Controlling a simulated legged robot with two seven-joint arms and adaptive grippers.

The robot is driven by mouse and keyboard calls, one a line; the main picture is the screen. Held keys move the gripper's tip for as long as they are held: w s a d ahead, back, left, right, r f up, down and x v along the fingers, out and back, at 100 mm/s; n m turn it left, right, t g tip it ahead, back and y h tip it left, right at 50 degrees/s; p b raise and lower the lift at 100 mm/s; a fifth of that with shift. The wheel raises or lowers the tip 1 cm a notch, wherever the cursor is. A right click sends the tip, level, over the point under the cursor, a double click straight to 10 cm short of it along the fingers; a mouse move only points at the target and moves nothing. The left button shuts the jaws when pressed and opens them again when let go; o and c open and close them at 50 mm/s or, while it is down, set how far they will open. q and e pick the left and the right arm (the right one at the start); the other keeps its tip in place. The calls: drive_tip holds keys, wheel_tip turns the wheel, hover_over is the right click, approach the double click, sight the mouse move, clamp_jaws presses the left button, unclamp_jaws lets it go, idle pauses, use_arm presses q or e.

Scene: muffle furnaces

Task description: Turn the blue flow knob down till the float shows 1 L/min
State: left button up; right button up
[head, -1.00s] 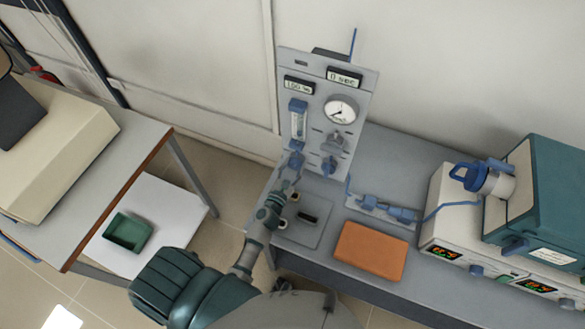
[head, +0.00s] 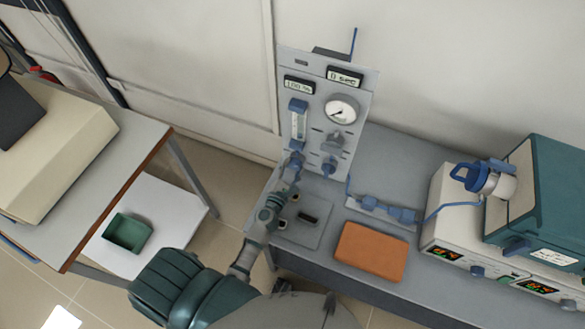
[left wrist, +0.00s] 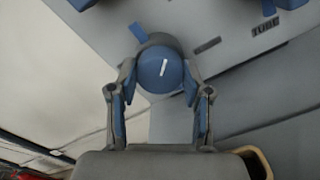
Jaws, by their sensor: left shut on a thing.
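The blue flow knob (left wrist: 160,69) sits between the two fingers of my left gripper (left wrist: 161,78) in the left wrist view, its white pointer line tilted slightly right of upright. The fingers are closed on its sides. In the head view the left gripper (head: 291,180) reaches up to the knob (head: 295,160) at the panel's lower left. The flow tube (head: 298,120) stands just above the knob on the grey panel (head: 318,165); its float is too small to read. My right gripper is not in view.
An orange block (head: 371,251) lies on the bench, with furnaces at right. A green tray (head: 128,232) lies on the white low shelf at left.

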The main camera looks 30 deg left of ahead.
use_arm(q)
drive_tip(key=o, duration=1.2)
drive_tip(key=shift+c, duration=0.2)
drive_tip(key=s, duration=0.8)
drive_tip(key=s+d, duration=0.1)
drive_tip(key=s, duration=0.3)
drive_tip(key=shift+f, duration=0.1)
drive_tip(key=shift+a, duration=0.1)
